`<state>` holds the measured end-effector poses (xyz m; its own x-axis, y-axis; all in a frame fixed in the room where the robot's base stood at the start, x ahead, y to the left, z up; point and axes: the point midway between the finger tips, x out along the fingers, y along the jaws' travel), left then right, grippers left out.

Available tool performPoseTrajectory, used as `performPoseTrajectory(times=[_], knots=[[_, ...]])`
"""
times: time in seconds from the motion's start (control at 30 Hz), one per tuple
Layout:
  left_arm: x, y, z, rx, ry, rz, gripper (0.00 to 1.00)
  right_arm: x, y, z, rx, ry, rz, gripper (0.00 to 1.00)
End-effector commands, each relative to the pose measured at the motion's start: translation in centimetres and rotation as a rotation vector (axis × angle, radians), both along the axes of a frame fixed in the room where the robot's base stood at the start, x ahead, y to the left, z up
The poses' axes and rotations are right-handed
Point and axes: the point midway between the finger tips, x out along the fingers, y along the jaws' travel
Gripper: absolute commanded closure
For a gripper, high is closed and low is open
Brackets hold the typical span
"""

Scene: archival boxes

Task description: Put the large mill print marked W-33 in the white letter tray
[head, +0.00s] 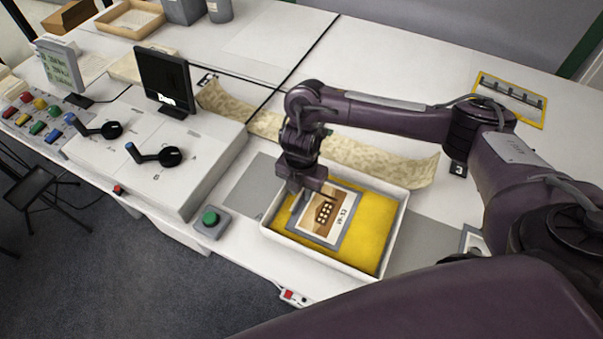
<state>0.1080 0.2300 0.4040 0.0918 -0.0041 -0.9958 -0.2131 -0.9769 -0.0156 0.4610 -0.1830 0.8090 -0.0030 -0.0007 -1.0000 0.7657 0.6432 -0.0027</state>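The print (325,214) has a grey border and a brown building picture with rows of light windows. Its small mark seems to read W-33. It lies at a slant over the yellow lining (370,232) inside the white tray (393,237); whether it rests flat or is slightly raised is unclear. My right gripper (296,197) points down at the print's upper left edge, inside the tray's left side. Its fingertips are small and dark, so I cannot tell whether they are closed on the edge. My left gripper is not in view.
A patterned beige strip (347,157) lies behind the tray. A green button box (212,222) stands left of it, near the front edge. A white console (160,150) with black levers and a small dark screen (165,81) is further left. A yellow-framed sheet (511,99) lies at back right.

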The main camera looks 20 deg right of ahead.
Motion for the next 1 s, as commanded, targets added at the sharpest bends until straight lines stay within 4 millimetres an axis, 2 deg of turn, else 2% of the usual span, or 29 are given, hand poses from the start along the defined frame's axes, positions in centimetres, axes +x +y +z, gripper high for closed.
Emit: performPoseTrajectory(times=[0.03, 0.3, 0.5, 0.7, 1.0], knots=[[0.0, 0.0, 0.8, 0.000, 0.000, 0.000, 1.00, 0.2, 0.0, 1.4, 0.000, -0.006, 0.002, 0.76], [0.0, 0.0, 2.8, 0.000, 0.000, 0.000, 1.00, 0.3, -0.1, 7.4, -0.002, -0.008, 0.003, 0.76], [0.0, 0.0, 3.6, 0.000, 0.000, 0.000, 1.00, 0.1, 0.0, 10.6, -0.002, -0.004, 0.001, 0.76], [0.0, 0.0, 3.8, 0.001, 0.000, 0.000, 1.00, 0.1, 0.0, 12.1, -0.001, -0.002, 0.000, 0.76], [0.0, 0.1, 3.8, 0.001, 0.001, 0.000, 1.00, 0.0, 0.0, 12.2, 0.000, 0.000, -0.001, 0.76]])
